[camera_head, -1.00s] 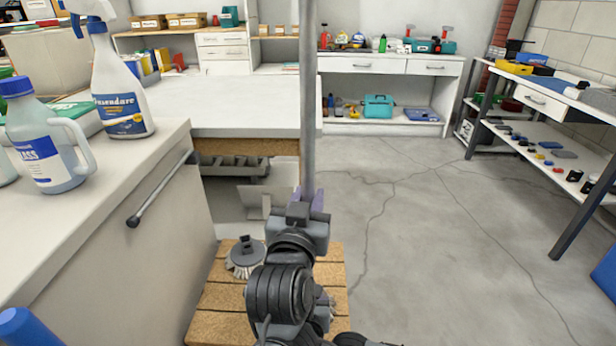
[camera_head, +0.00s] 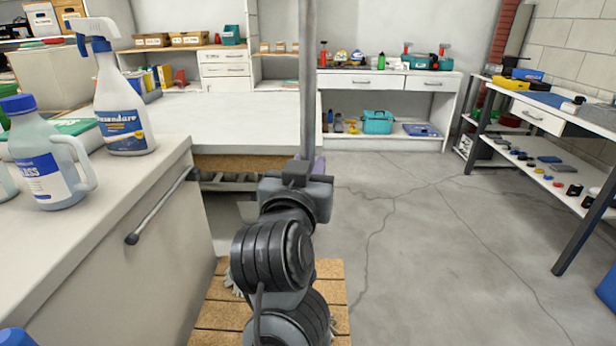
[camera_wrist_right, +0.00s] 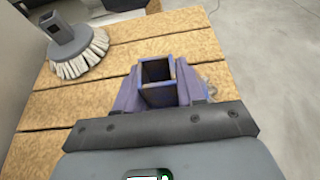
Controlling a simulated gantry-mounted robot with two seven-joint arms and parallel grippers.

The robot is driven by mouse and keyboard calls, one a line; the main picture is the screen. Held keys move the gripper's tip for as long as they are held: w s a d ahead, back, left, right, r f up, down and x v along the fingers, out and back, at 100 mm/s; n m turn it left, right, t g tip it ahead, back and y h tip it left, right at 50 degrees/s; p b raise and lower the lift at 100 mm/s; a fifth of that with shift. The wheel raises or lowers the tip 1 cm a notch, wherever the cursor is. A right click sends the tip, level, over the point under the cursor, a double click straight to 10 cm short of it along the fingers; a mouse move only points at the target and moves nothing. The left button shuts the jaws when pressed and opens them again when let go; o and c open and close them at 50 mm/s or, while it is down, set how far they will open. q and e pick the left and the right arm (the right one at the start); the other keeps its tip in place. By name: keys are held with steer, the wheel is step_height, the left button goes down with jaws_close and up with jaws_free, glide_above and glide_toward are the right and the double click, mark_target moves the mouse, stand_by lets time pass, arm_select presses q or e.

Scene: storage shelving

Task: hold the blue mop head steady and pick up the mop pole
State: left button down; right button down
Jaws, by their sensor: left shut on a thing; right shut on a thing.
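The mop pole (camera_head: 308,80) is a long grey shaft standing upright in the head view; its top is cut off by the frame. My left gripper (camera_head: 304,172) is shut on it low down, and the arm hides the pole's lower end. In the right wrist view, my right gripper (camera_wrist_right: 160,92) is shut on the blue square socket (camera_wrist_right: 158,82) of the mop head. The socket's mouth looks open, with no pole in it. The rest of the mop head is hidden by the gripper. The right gripper is hidden in the head view.
A grey brush head with white bristles (camera_wrist_right: 80,55) sits on the wooden slats (camera_wrist_right: 125,40). At left is a white counter (camera_head: 80,240) with a spray bottle (camera_head: 122,115) and a jug (camera_head: 50,160). Concrete floor (camera_head: 440,260) at right is clear.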

steer(key=c, duration=0.6)
jaws_free()
